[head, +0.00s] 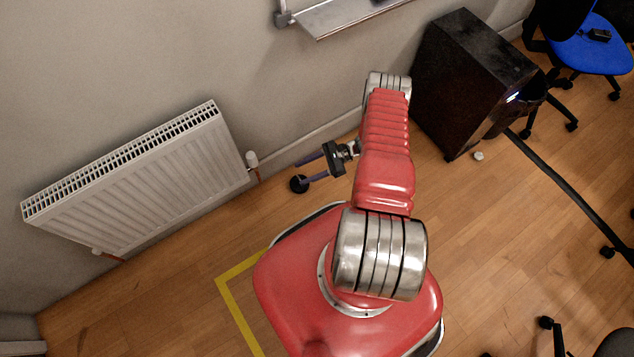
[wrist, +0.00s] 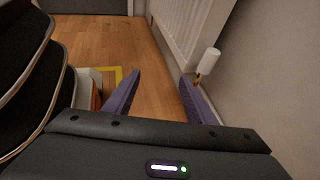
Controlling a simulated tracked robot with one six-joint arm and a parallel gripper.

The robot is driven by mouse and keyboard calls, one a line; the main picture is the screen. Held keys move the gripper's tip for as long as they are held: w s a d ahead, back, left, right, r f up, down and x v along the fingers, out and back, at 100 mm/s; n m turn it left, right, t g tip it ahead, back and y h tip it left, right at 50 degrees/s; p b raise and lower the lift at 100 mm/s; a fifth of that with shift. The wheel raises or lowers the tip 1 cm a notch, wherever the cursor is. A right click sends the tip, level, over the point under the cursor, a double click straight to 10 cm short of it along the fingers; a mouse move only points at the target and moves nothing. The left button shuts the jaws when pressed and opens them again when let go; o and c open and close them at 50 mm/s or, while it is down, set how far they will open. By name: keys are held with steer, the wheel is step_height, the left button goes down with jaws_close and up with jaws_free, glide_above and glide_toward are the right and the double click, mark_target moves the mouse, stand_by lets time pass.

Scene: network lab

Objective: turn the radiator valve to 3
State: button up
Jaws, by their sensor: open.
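The white radiator valve (head: 252,160) stands at the right end of the white radiator (head: 140,175) in the head view, on a short pipe near the wall. In the wrist view the valve (wrist: 209,61) is a pale cylinder, leaning in the picture, beyond the right finger. My gripper (head: 297,172) is open and empty, with its two purple fingers pointing left toward the valve and apart from it. In the wrist view my gripper (wrist: 160,80) shows both fingers spread, with floor between them. The valve's number markings are too small to read.
A black cabinet (head: 465,85) stands against the wall on the right. A blue chair (head: 590,45) is at the far right and a black cable (head: 570,190) crosses the floor. Floor before the radiator is clear.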

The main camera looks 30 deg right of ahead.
steer(key=s+r+n+g+h, duration=0.1)
steer(key=s+r+n+g, duration=0.3)
steer(key=s+r, duration=0.2)
steer(key=shift+s+a+r+g, duration=0.4)
steer(key=shift+r, duration=0.05)
stand_by(0.4)
stand_by(0.5)
